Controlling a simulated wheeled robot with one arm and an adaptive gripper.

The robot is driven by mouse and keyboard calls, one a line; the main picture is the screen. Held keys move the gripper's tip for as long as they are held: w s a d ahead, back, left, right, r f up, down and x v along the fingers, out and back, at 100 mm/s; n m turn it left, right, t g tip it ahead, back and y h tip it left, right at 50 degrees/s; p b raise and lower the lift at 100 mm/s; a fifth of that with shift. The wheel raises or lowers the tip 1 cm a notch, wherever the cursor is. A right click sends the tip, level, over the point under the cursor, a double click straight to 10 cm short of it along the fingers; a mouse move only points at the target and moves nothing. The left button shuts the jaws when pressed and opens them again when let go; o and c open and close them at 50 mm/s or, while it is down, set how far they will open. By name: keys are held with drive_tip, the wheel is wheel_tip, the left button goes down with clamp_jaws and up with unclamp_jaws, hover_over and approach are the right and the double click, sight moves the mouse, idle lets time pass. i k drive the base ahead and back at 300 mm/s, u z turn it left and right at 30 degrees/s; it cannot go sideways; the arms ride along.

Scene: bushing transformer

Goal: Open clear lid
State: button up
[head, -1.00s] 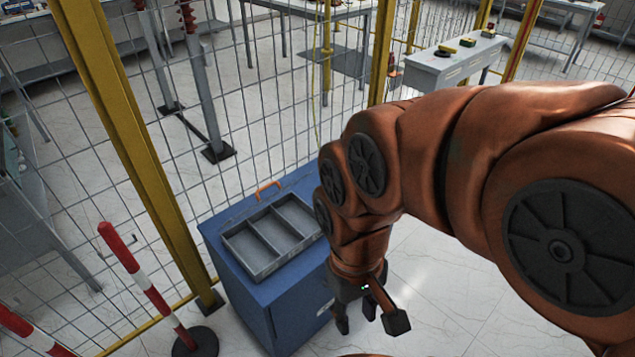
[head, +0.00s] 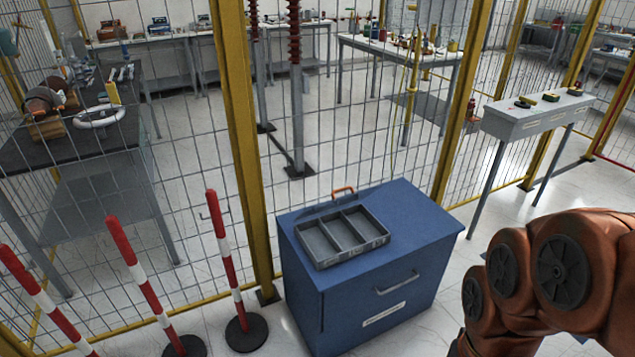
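I cannot make out a clear lid for certain in the head view. A grey tray (head: 343,259) with three compartments sits on top of the blue cabinet (head: 375,300). Its compartments look empty. An orange handle (head: 343,190) stands at the tray's back side; whether it belongs to a clear lid cannot be told. My arm shows at the lower right, right of the cabinet. My gripper is outside the picture, below its lower edge.
A wire-mesh fence with yellow posts (head: 247,140) runs behind the cabinet. Red-and-white poles (head: 228,262) on black bases stand at the left. A grey console (head: 538,113) with yellow-and-black items stands at the right. Pale floor is clear between cabinet and console.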

sight(348, 200)
drive_tip(key=u, duration=0.85)
drive_tip(key=i, duration=1.5)
drive_tip(key=z, duration=0.15)
